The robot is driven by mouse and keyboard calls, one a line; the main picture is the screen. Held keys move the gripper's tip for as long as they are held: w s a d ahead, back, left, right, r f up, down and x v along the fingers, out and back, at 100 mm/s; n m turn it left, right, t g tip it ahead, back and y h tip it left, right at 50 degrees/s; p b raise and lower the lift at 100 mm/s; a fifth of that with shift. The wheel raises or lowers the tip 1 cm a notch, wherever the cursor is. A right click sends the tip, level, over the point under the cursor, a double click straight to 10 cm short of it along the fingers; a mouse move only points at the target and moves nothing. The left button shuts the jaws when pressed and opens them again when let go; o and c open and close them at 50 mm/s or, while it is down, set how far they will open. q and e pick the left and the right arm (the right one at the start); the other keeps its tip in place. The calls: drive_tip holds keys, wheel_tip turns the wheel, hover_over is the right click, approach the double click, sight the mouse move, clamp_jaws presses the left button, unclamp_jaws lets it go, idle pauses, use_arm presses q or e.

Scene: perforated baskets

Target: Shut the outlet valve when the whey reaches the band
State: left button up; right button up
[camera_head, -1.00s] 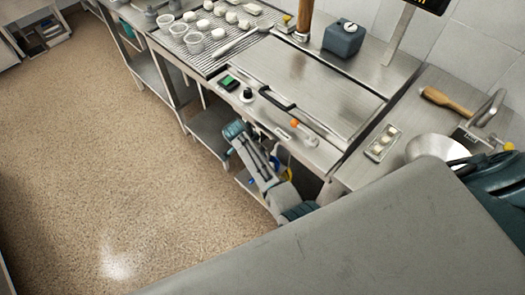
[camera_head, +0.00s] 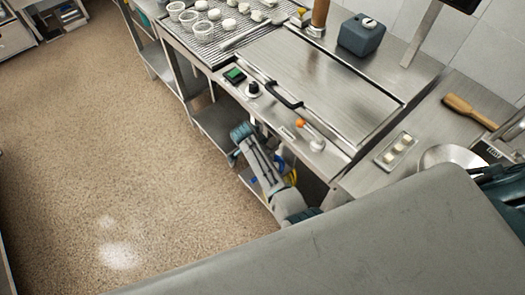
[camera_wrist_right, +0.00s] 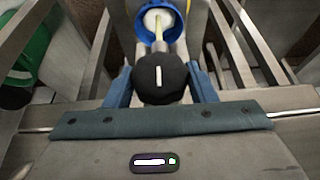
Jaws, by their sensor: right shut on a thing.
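My right gripper (camera_wrist_right: 158,90) shows in the right wrist view with its blue fingers closed on the two sides of a round black knob (camera_wrist_right: 162,72) that has a white line on its face. Behind the knob are a blue ring (camera_wrist_right: 142,24) with a white round part inside and a thin yellow piece. In the head view one of my arms reaches down at the front of the steel counter (camera_head: 320,75), beside blue and yellow parts below it. No fingertips show clearly in the head view. I see no clear whey level or band.
A wooden paddle (camera_head: 470,109) and a metal bowl (camera_head: 440,157) are at the right. A green object (camera_wrist_right: 28,50) is left of my right gripper. The floor is clear.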

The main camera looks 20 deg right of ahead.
drive_tip(key=shift+s+d+t, duration=0.1)
drive_tip(key=shift+t, duration=0.5)
drive_tip(key=o, duration=0.9)
drive_tip(key=shift+f, duration=0.1)
drive_tip(key=shift+o, duration=0.2)
drive_tip(key=p+v, duration=1)
drive_tip(key=shift+r, duration=0.5)
drive_tip(key=shift+d, duration=0.1)
